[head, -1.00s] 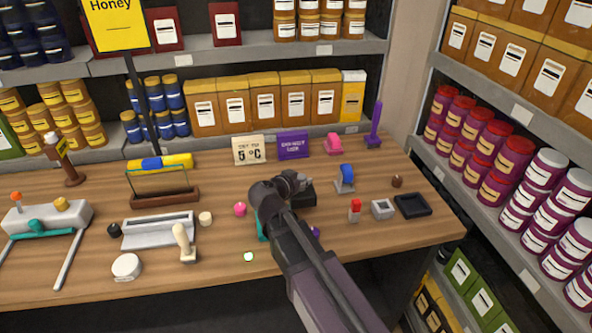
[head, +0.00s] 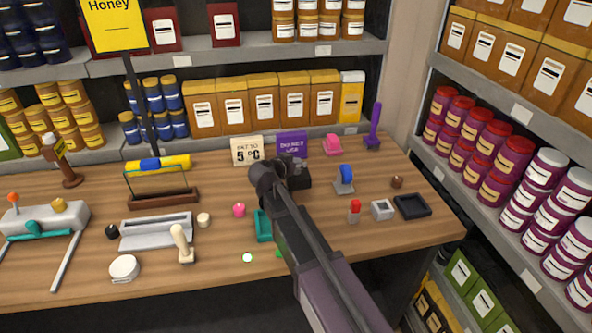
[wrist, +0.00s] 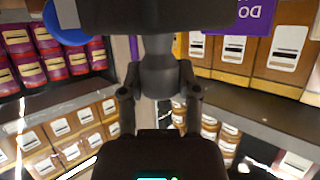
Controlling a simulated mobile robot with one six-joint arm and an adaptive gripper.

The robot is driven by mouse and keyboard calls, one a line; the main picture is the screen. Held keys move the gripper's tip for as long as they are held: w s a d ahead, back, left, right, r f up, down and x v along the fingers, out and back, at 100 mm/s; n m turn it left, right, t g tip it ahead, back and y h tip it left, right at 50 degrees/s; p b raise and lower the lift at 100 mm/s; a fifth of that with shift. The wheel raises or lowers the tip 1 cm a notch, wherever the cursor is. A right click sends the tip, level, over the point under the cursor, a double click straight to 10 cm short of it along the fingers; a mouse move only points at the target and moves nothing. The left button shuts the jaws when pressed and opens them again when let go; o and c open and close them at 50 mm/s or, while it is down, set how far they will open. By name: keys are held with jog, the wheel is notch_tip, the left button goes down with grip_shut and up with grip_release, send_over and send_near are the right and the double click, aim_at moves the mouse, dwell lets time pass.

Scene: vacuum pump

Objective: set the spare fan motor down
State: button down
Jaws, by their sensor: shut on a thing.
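The spare fan motor seems to be the black block (head: 299,182) at the far middle of the table in the head view. In the wrist view its dark body (wrist: 160,15) fills the top edge, with a grey neck between my fingers. My gripper (wrist: 159,75) is shut on that neck. In the head view my gripper (head: 290,163) is partly hidden by my arm, just in front of the purple sign. I cannot tell whether the motor's underside touches the wood.
The purple sign (head: 292,143) and temperature sign (head: 247,151) stand close behind. A blue-topped item (head: 345,177) is close on the right. A black tray (head: 412,206) lies farther right. A teal tray (head: 264,226) and pink knob (head: 239,210) lie nearer. Bare wood shows in front.

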jog(key=shift+w, duration=0.15)
jog(key=shift+w+a, duration=0.1)
jog(key=shift+w, duration=0.15)
jog(key=shift+w+f+b, duration=0.3)
jog(key=shift+f+b, duration=0.2)
jog(key=shift+f, duration=0.05)
jog(key=shift+f+b, duration=1.3)
jog(key=shift+b, duration=0.05)
jog(key=shift+f, duration=0.1)
jog(key=shift+c, duration=1.6)
grip_release()
